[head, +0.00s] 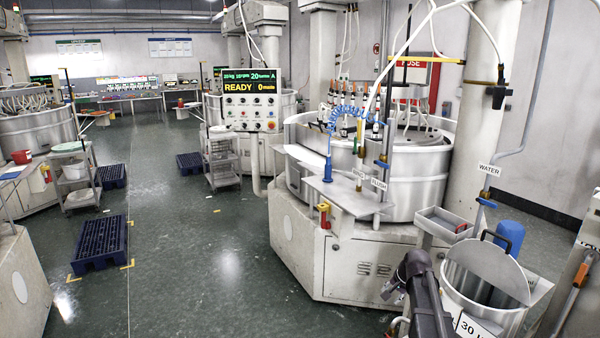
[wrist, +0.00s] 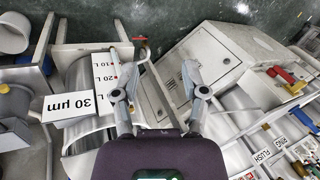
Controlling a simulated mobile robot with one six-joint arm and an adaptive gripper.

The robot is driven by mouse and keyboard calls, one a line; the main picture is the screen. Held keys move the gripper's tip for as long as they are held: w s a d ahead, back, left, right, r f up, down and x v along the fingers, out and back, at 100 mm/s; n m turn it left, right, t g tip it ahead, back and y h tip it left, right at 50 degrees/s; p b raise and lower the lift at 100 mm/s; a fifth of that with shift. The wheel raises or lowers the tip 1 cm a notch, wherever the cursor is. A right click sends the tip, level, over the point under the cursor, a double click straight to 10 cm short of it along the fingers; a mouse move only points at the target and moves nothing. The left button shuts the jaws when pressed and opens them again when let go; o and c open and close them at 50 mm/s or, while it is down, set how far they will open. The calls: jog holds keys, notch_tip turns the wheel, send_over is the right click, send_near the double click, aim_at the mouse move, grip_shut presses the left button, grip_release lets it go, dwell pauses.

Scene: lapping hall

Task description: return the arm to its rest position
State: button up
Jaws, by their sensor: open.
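My gripper (wrist: 160,75) shows in the wrist view with its two grey fingers spread apart and nothing between them. Part of my dark grey arm (head: 425,290) rises at the bottom of the head view, just left of the metal drum. I cannot make out the gripper's fingers in the head view. In the wrist view the fingers are over the drum's side and the lapping machine, tilted in the picture.
The metal drum (head: 480,278) with a raised lid stands right of my arm. Its "30 µm" label (wrist: 70,105) shows in the wrist view. The lapping machine (head: 340,262) stands behind, with a small grey tray (head: 437,226) near its right.

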jog(key=s+a+f+n+g+h, duration=0.1)
jog(key=s+a+n, duration=0.3)
jog(key=s, duration=0.8)
jog(key=s+a+n+g+h, duration=0.1)
jog(key=s+a+n+g, duration=0.1)
jog(key=s+a+n, duration=0.3)
jog(key=s+a, duration=0.3)
jog(key=s, duration=0.4)
jog(key=shift+a+f+g, duration=0.25)
jog(key=shift+f+g, duration=0.1)
jog(key=shift+g, duration=0.05)
jog(key=shift+w, duration=0.1)
